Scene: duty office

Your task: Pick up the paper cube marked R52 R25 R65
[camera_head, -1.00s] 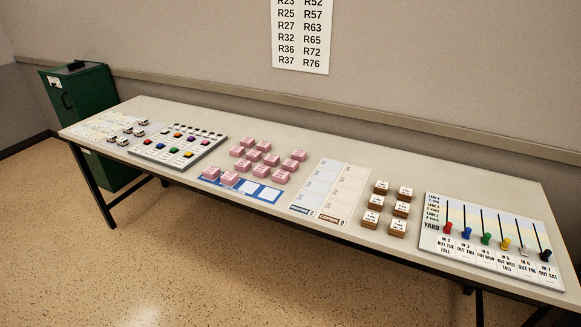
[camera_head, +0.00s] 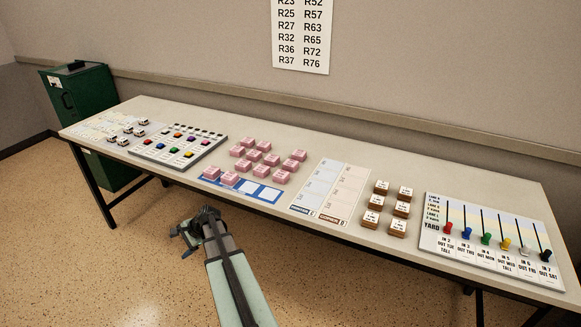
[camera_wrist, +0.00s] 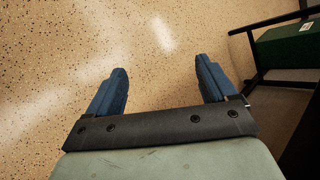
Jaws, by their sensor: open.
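Several pink paper cubes (camera_head: 264,146) stand loosely grouped on the table, left of its middle, in the head view. Their printed labels are too small to read, so I cannot tell which one is marked R52 R25 R65. Two pink cubes (camera_head: 229,179) sit on the left part of a blue-edged strip (camera_head: 251,188) at the front edge. My gripper (camera_head: 186,235) is in front of the table, apart from the cubes. In the wrist view my gripper (camera_wrist: 161,84) is open and empty, with bare floor between its blue fingers.
Left on the table (camera_head: 320,146) are a button board (camera_head: 178,145) and small white vehicles. Right of the cubes are a two-column card (camera_head: 330,190), brown-based blocks (camera_head: 397,210) and a board with coloured sliders (camera_head: 490,240). A green cabinet (camera_head: 85,100) stands behind the left end.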

